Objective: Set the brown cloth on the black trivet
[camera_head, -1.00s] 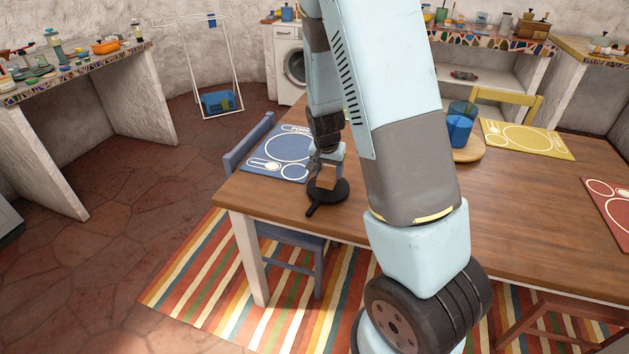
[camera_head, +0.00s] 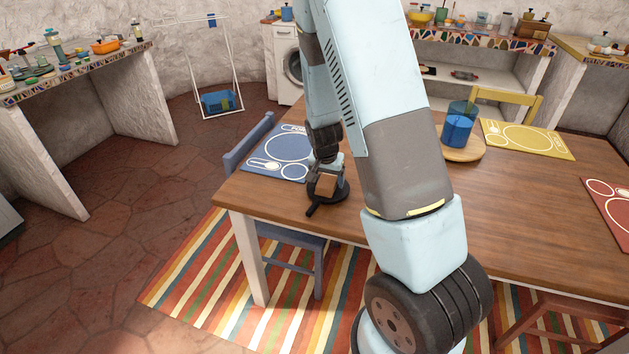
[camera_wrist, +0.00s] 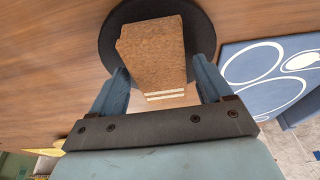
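The brown cloth (camera_wrist: 155,52) is a thick folded piece with pale stripes along its near edge. In the wrist view it lies between my two fingers and in front of the black trivet (camera_wrist: 108,45). My gripper (camera_wrist: 160,66) points down at the trivet with its fingers wide apart. The left fingertip looks close against the cloth; a thin gap seems to show on the right, so I cannot tell if it grips. In the head view the cloth (camera_head: 327,184) is low over the trivet (camera_head: 313,209), below my gripper (camera_head: 324,174). Whether it rests there is unclear.
The trivet is on the wooden table (camera_head: 400,255) near its left end. A blue placemat (camera_head: 264,158) lies just behind. A blue cup (camera_head: 457,130) stands on a round wooden board (camera_head: 474,154) farther right. Yellow (camera_head: 550,142) and red placemats (camera_head: 612,208) lie beyond.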

